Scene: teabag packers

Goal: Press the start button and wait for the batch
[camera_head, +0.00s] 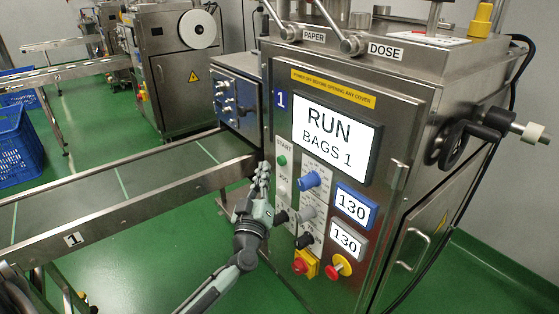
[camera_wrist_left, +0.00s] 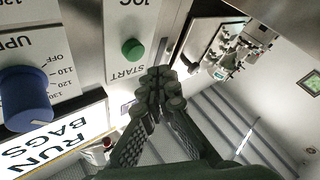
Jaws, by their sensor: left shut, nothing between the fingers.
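The green start button (camera_head: 282,160) sits under the word START on the front panel of packer 1. It also shows in the wrist view (camera_wrist_left: 133,49), uncovered. The screen (camera_head: 335,138) above it reads RUN, BAGS 1. My left gripper (camera_head: 263,170) is in front of the panel, just left of and slightly below the button in the head view. Its fingers (camera_wrist_left: 160,84) are shut with nothing between them, and they appear apart from the button. My right gripper is not in view.
A conveyor (camera_head: 110,202) runs left from the machine. A handwheel (camera_head: 462,142) sticks out at the right. Blue crates (camera_head: 18,145) stand far left.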

